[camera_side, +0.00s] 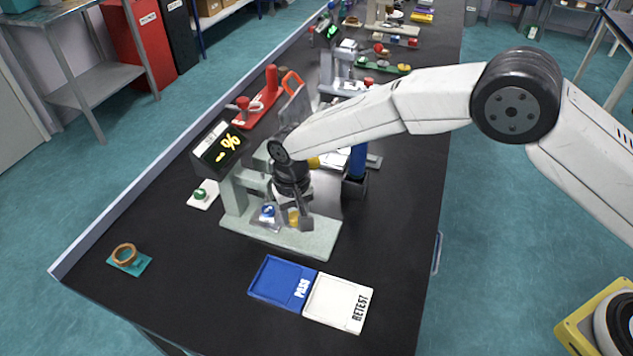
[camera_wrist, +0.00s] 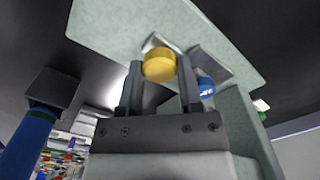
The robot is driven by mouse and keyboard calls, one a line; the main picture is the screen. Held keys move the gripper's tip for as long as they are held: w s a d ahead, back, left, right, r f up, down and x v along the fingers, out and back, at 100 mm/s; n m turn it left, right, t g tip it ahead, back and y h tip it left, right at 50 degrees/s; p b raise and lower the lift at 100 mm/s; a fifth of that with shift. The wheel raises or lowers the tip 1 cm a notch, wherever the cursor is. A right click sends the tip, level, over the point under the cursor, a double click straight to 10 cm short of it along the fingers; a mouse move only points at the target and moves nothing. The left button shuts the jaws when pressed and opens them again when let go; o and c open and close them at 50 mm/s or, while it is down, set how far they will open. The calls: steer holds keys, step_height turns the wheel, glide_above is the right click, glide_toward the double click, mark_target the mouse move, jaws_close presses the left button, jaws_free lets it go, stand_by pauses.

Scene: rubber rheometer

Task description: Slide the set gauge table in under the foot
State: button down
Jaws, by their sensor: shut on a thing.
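My gripper (camera_side: 301,222) points down over the pale green base (camera_side: 255,233) of the bench instrument. In the wrist view, my gripper (camera_wrist: 159,80) has its two fingers on either side of a yellow round knob (camera_wrist: 159,66) and is shut on it. The knob also shows in the side view (camera_side: 293,217), partly behind a finger. A small metal plate (camera_wrist: 155,41) shows at the yellow knob, on the base. Beside it is a blue knob (camera_side: 268,211) on another metal plate (camera_wrist: 211,62). The foot cannot be made out clearly; my wrist hides the instrument's upper part.
A dark display (camera_side: 220,148) with yellow characters stands behind the instrument. A blue PASS tray (camera_side: 272,279) and a white RETEST tray (camera_side: 338,301) lie in front. Other instruments stand behind.

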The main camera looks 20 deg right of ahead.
steer(key=shift+c, duration=1.3)
jaws_free()
steer(key=shift+w+a, duration=0.15)
steer(key=shift+a, duration=0.05)
steer(key=shift+r, duration=0.15)
steer(key=shift+r, duration=3.75)
steer(key=shift+d+r, duration=0.15)
steer(key=shift+d, duration=0.35)
steer(key=s+d+r+t, duration=0.15)
steer(key=s+d, duration=0.45)
steer(key=d, duration=0.6)
steer(key=s+d+r+t, duration=0.1)
steer(key=s+d+r, duration=0.3)
steer(key=d, duration=0.9)
steer(key=s+d+f, duration=0.2)
steer(key=s+d, duration=0.3)
steer(key=s, duration=0.5)
steer(key=shift+s+d+f, duration=0.2)
steer(key=shift+s, duration=0.05)
